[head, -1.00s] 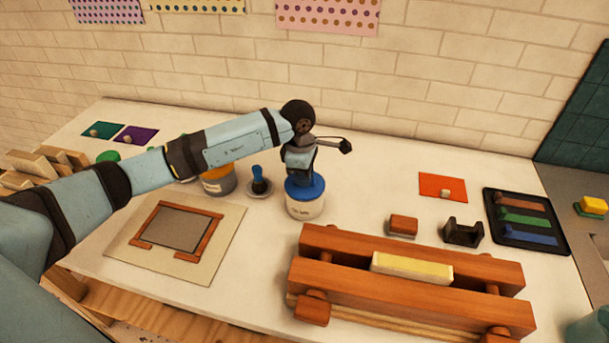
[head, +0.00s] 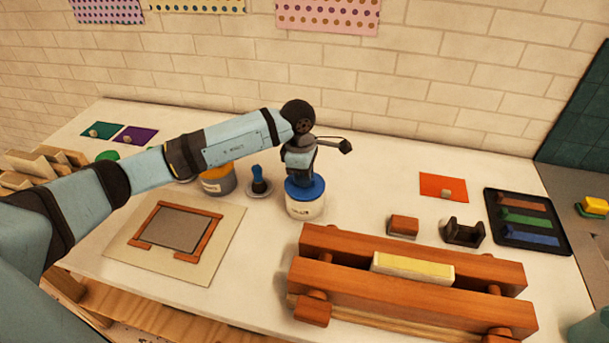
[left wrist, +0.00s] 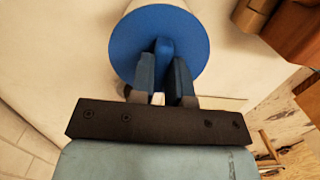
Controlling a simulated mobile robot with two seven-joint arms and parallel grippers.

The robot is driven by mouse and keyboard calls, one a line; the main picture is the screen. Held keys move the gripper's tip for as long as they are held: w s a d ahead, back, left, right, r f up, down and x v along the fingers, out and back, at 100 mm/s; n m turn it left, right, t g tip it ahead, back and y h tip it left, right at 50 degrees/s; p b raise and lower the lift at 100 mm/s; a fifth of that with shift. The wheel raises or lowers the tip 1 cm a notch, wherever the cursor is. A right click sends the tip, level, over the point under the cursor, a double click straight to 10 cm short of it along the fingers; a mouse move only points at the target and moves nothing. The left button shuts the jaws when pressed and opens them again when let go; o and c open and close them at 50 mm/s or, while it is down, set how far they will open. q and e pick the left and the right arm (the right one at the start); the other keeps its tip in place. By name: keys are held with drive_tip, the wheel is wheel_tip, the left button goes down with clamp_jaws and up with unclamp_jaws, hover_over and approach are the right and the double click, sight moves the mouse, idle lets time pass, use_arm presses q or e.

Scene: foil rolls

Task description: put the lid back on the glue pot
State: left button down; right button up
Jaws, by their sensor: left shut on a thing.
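The glue pot (head: 305,208) is a white jar with a printed label, standing on the table near the middle of the head view. The blue lid (head: 305,190) is on top of the pot, and it looks level. My left gripper (head: 301,174) is above the pot, pointing down, shut on the lid's raised grip. In the left wrist view the fingers (left wrist: 165,75) close on a blue fin on the round lid (left wrist: 190,45). The pot's white side (left wrist: 155,5) shows past the lid's far edge. Whether the lid is fully seated is hard to tell. My right gripper is out of view.
A small blue-handled tool (head: 259,183) and a grey pot with an orange band (head: 218,182) stand to the left. A wooden press (head: 410,285) lies in front right. A board with a wooden frame (head: 215,267) is front left. The table behind the lidded pot is clear.

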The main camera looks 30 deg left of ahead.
use_arm(q)
drive_tip(key=shift+f, duration=0.1)
idle(0.5)
idle(0.3)
drive_tip(key=c, duration=0.5)
unclamp_jaws()
drive_tip(key=shift+c, duration=0.2)
drive_tip(key=shift+r+p, duration=1.25)
drive_tip(key=shift+r, duration=2.3)
clamp_jaws()
